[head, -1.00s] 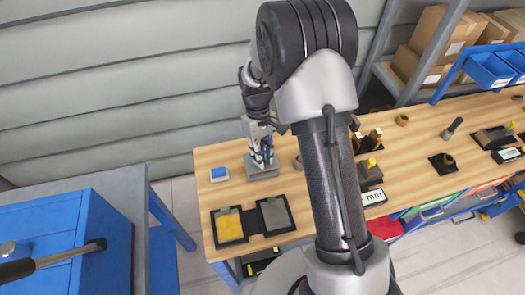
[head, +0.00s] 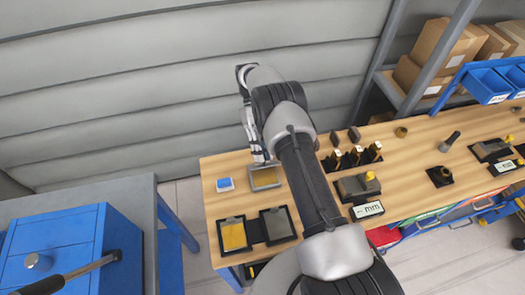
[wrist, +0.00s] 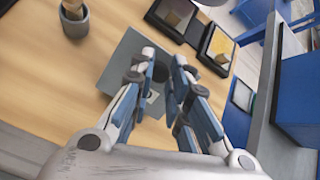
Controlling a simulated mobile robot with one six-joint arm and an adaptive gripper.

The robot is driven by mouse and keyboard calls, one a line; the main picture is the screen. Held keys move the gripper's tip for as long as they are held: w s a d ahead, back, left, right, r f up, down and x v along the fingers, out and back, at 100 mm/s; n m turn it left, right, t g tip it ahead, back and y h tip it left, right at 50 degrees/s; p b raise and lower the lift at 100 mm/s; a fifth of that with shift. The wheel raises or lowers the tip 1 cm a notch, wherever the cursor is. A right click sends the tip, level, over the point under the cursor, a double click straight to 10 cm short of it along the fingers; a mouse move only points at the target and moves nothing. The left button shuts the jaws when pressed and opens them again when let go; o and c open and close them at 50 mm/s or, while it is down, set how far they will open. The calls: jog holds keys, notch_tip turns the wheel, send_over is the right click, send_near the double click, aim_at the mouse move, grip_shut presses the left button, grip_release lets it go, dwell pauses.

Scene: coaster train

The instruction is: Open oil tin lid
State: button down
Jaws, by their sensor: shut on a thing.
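The oil tin (head: 277,185) is a low grey square box on the wooden table in the head view. Its top shows a tan inside within a grey rim. My gripper (head: 258,154) is just above and behind it, partly hidden by my arm. In the wrist view my gripper (wrist: 167,68) has its fingers close together over a flat grey square plate (wrist: 118,68), which looks like the lid.
Two black-framed pads, one yellow (head: 233,236) and one grey (head: 277,224), lie in front of the tin. A blue block on a white dish (head: 225,184) is to its left. In the wrist view a grey cup (wrist: 74,22) stands nearby. Bare table lies between them.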

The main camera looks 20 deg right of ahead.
jog(key=shift+w+g+p, duration=0.2)
jog(key=shift+g+p, duration=0.1)
jog(key=shift+g, duration=0.1)
dwell(0.4)
jog(key=c, duration=1.5)
grip_release()
jog(key=shift+s+b, duration=0.15)
jog(key=shift+b, duration=0.2)
